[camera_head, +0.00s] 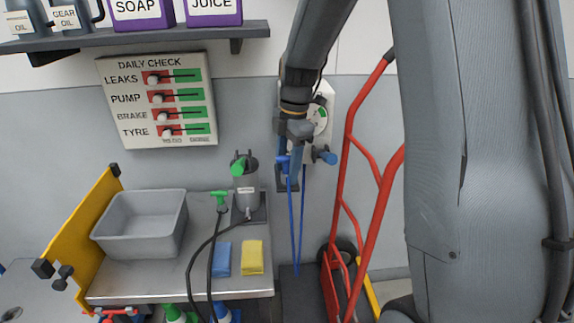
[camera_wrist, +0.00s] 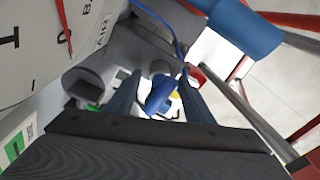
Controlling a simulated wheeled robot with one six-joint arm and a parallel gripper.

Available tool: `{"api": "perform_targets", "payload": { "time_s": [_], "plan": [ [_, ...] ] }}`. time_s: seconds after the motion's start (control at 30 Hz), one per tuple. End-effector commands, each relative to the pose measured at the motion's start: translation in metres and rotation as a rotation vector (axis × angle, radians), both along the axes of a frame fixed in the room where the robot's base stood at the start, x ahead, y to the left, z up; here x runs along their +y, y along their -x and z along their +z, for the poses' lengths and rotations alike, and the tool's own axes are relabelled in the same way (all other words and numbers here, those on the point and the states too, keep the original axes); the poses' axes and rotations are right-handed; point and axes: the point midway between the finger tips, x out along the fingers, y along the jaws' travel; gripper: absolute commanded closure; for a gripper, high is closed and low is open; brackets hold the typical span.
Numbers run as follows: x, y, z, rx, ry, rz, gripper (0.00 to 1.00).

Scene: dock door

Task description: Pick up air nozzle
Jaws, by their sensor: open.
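The blue air nozzle (camera_head: 284,161) hangs at the wall unit, with a thin blue hose (camera_head: 292,225) looping down below it. My gripper (camera_head: 288,178) is open and points down at the nozzle, partly covering it in the head view. In the wrist view, the blue nozzle (camera_wrist: 160,95) shows between the two dark fingers of my gripper (camera_wrist: 158,100). I cannot tell whether the fingers touch it.
A red hand truck (camera_head: 352,200) stands farther right.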

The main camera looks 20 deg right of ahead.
Motion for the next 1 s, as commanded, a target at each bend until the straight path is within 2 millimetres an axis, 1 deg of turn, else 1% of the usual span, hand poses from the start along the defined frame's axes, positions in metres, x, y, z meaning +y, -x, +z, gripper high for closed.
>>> {"api": "perform_targets", "payload": {
  "time_s": [0.17, 0.2, 0.43, 0.47, 0.77, 0.87, 1.0],
  "plan": [
    [0.0, 0.0, 0.0, 0.0, 0.0, 0.001, 0.52],
    [0.0, 0.0, 0.0, 0.0, 0.0, 0.001, 0.59],
    [0.0, 0.0, 0.0, -0.001, 0.0, 0.001, 0.98],
    [0.0, 0.0, 0.0, -0.001, 0.0, 0.001, 0.99],
    [0.0, -0.001, 0.003, -0.002, 0.0, 0.001, 0.99],
    [0.0, -0.001, 0.008, -0.004, 0.0, 0.001, 0.99],
    [0.0, -0.002, 0.023, -0.006, 0.0, -0.001, 0.99]
  ]
}}
